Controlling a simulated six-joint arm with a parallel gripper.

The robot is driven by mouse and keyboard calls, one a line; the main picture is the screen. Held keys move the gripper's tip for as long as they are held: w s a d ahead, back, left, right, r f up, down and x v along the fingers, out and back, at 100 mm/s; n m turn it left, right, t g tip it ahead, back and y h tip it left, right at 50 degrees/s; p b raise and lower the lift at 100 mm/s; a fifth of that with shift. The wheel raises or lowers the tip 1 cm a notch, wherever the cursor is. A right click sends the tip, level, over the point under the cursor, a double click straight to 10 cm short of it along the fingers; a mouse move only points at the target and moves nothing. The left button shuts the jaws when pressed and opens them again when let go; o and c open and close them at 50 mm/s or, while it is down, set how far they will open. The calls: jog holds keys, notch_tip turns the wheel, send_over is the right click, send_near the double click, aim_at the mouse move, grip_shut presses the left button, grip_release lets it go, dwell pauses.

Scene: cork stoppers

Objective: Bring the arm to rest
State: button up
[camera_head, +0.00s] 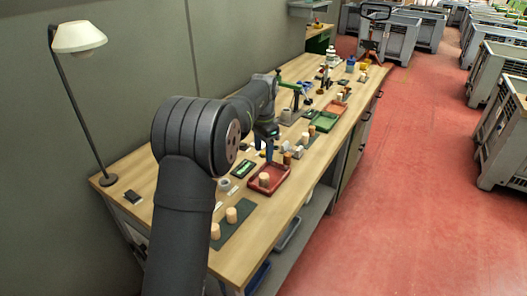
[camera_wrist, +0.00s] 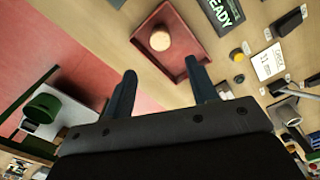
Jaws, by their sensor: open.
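My gripper (camera_head: 267,145) is above the workbench in the head view, near the red tray (camera_head: 278,176). In the wrist view its two fingers (camera_wrist: 163,76) are spread apart with nothing between them. A cork stopper (camera_head: 264,179) stands in the red tray; it also shows in the wrist view (camera_wrist: 160,38), beyond the fingertips. Two more cork stoppers (camera_head: 231,214) (camera_head: 215,231) stand on a dark mat (camera_head: 241,222) at the near end of the bench. My arm hides part of the bench.
A green tray (camera_head: 324,122) and several small items stand farther along the bench (camera_head: 138,176). A lamp (camera_head: 80,38) stands at the left by the wall. A dark display reading READY (camera_wrist: 222,12) lies beside the red tray. Red floor is open to the right.

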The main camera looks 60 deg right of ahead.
aim_at(263, 176)
notch_tip(263, 176, down, 12)
jog(key=shift+r, duration=1.8)
